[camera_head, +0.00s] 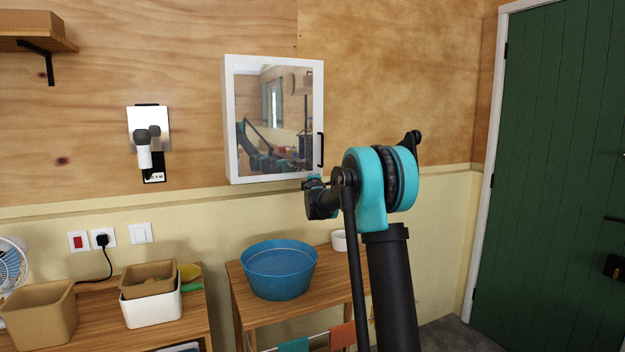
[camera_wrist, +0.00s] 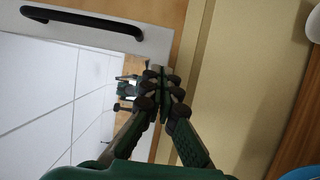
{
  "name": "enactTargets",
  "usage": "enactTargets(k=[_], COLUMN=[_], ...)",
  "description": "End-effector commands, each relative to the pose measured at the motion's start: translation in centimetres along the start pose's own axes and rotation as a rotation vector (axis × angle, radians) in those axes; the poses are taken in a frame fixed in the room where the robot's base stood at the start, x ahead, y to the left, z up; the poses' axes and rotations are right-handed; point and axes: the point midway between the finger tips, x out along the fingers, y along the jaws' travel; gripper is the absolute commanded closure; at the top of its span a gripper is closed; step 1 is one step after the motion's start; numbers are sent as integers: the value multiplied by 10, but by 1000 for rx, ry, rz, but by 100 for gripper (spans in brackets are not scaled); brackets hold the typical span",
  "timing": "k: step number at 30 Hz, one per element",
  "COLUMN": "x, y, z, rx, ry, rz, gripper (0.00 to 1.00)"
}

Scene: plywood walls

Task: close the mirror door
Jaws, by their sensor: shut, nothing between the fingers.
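The mirror door (camera_head: 274,110), in a white frame with a black handle at its right edge, fronts a cabinet on the plywood wall. It looks flush with the cabinet body, with no clear gap visible. In the wrist view the mirror (camera_wrist: 60,90) fills the left side, and the handle (camera_wrist: 80,22) is at upper left. My gripper (camera_wrist: 165,82) is shut and empty, its tips by the door's frame edge; I cannot tell whether they touch it. In the head view my gripper is below the cabinet's lower right corner, its fingers mostly hidden by my arm.
A blue basin (camera_head: 278,272) stands on a wooden table below the cabinet. A white cup (camera_head: 339,241) is behind it. A lamp (camera_head: 146,150) hangs left of the cabinet. A green door (camera_head: 550,170) stands at right. The wall between cabinet and door is bare.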

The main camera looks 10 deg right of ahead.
Motion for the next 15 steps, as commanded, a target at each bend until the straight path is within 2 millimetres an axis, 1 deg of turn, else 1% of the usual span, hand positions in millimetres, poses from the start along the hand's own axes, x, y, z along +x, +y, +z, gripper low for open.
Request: enactTargets(k=[1, 3, 9, 15], x=[-4, -9, -25, -36], y=[0, 0, 0, 0], z=[11, 25, 60, 85], rx=[0, 0, 0, 0], ry=[-4, -5, -5, -4], rz=[0, 0, 0, 0], gripper=[100, 100, 100, 100])
